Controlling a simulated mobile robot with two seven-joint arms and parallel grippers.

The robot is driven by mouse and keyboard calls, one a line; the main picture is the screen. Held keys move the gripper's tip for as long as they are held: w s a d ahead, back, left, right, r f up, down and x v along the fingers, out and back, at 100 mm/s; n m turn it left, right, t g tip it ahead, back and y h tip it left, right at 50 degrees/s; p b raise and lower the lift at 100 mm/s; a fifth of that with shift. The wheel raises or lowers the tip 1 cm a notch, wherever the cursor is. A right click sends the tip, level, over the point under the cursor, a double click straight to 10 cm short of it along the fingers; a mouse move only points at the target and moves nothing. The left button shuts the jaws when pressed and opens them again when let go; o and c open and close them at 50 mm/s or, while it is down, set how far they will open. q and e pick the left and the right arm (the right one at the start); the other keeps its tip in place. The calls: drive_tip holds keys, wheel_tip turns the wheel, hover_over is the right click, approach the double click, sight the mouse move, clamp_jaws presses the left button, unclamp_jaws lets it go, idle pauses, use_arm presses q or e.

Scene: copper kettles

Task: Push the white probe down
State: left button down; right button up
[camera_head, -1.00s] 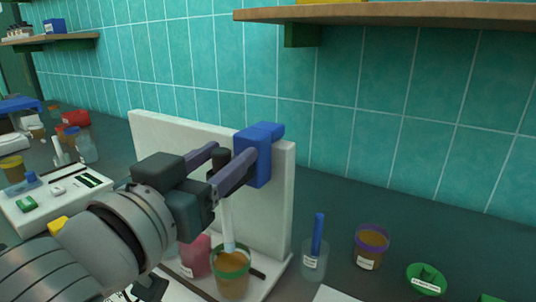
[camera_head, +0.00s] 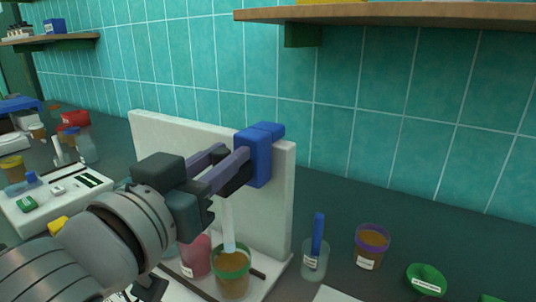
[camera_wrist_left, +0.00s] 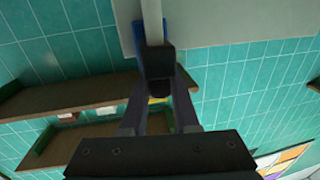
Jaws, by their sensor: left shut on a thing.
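The white probe (camera_head: 228,226) hangs upright from a black holder (camera_head: 237,178) on a blue block (camera_head: 258,157) at the right end of a white upright panel. Its lower end is in a green-rimmed cup of brown stuff (camera_head: 231,284). My left gripper (camera_head: 232,165) reaches in from the left at the block's height, its fingers shut on the black holder above the probe. The holder (camera_wrist_left: 158,64) and the probe (camera_wrist_left: 152,20) also show in the left wrist view, with the fingers on either side of the holder. My right gripper is out of view.
A pink cup (camera_head: 195,259) stands just left of the green-rimmed cup. To the right are a clear cup with a blue stick (camera_head: 314,262), a purple-rimmed cup (camera_head: 371,246) and a green bowl (camera_head: 427,279). A wooden shelf (camera_head: 400,14) is overhead. A white device (camera_head: 55,203) stands left.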

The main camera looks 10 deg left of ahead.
sight(223, 212)
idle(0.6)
use_arm(q)
wheel_tip(223, 212, down, 8)
drive_tip(key=b, duration=0.5)
drive_tip(key=shift+r+b, duration=0.25)
drive_tip(key=shift+b, duration=0.1)
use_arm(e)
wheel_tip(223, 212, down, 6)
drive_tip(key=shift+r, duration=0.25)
use_arm(q)
drive_tip(key=c, duration=0.7)
unclamp_jaws()
drive_tip(key=shift+o, duration=0.2)
drive_tip(key=shift+s, duration=0.1)
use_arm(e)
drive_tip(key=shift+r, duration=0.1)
use_arm(q)
drive_tip(key=s+a, duration=0.2)
drive_tip(key=s, duration=0.7)
drive_tip(key=shift+s, duration=0.3)
drive_tip(key=shift+r, duration=0.1)
